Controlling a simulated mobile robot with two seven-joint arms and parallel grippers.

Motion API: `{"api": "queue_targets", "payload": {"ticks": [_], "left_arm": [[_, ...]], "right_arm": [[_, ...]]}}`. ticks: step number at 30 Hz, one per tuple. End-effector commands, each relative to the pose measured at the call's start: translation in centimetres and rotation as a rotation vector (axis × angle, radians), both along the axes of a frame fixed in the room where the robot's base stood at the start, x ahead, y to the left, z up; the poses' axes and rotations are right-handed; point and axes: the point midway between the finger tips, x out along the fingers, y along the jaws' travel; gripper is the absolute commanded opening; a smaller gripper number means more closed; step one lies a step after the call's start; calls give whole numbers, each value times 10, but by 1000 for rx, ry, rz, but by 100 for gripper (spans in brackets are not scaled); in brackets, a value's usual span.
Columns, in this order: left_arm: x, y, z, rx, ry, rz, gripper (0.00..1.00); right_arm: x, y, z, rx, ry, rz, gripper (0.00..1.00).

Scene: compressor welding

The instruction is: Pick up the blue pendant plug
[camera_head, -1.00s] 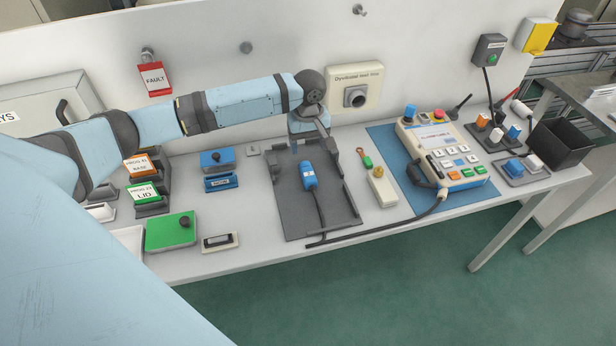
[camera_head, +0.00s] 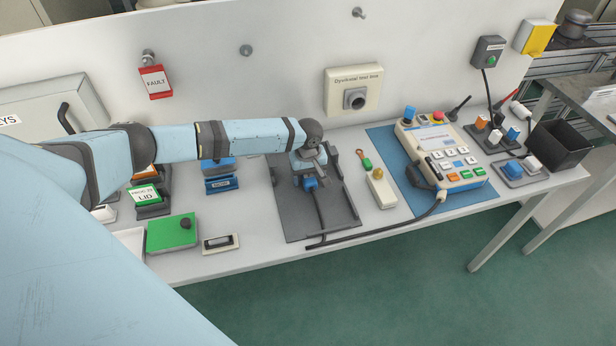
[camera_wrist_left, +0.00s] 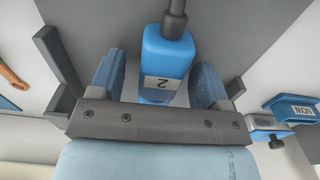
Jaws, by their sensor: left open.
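The blue pendant plug (camera_head: 310,185) lies on the dark grey tray (camera_head: 335,227), with its black cable running toward the front edge. My left gripper (camera_head: 310,177) is directly over the plug and hides most of it in the head view. In the left wrist view the plug (camera_wrist_left: 167,52), with a white label marked 2, sits between the two blue fingers of my left gripper (camera_wrist_left: 160,82). The fingers are open, with a gap visible on each side of the plug. My right gripper does not show.
A cream box with a yellow knob (camera_head: 381,188) and a green-handled tool (camera_head: 364,159) are right of the tray. A control pendant (camera_head: 445,150) lies on a blue mat (camera_head: 470,201). A socket panel (camera_head: 354,92) is on the back wall. Green box (camera_head: 172,232) stands front left.

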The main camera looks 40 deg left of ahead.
Motion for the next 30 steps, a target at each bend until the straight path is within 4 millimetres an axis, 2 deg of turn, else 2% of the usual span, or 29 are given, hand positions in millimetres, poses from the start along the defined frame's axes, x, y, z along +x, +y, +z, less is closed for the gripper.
{"api": "queue_targets", "payload": {"ticks": [6, 12, 13, 14, 23, 26, 30], "left_arm": [[0, 0, -1, 0, 0, 0, 68], [0, 0, 0, 0, 0, 0, 22], [0, 0, 0, 0, 0, 0, 15], [0, 0, 0, 0, 0, 0, 13], [0, 0, 2, 0, -1, 0, 13], [0, 1, 8, 0, -1, 0, 13], [1, 1, 26, 0, -3, 0, 13]], "right_arm": [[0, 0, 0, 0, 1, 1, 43], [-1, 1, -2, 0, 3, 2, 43], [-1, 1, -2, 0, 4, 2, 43], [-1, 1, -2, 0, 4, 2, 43], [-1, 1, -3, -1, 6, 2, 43], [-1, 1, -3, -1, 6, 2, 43], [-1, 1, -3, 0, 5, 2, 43]]}}
